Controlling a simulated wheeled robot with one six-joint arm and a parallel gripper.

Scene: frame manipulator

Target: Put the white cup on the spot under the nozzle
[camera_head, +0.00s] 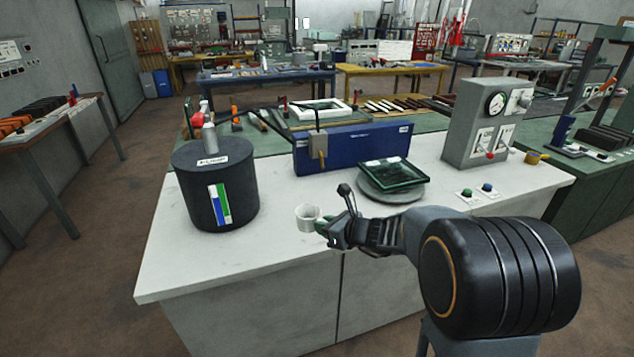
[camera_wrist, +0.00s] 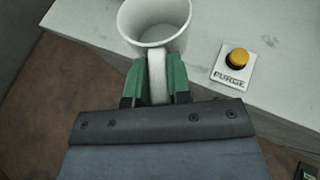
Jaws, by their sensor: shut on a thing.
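The white cup (camera_head: 306,214) is near the front middle of the white bench, left of my gripper. It also shows at the top of the wrist view (camera_wrist: 155,22), with its mouth open towards the camera and empty inside. My gripper (camera_head: 322,228) is shut on the cup's handle, which shows between the two green fingers (camera_wrist: 157,78). I cannot tell whether the cup touches the bench. A brass nozzle-like fitting (camera_head: 320,148) is on the front of a blue box (camera_head: 358,150) behind the cup. No marked spot under it can be made out.
A dark drum (camera_head: 214,184) stands left of the cup. A round grey plate (camera_head: 392,193) bearing a dark green frame is to the right. A grey gauge box (camera_head: 488,122) stands at the bench's right. A yellow PURGE button (camera_wrist: 237,58) is beside the cup. The bench's front left is clear.

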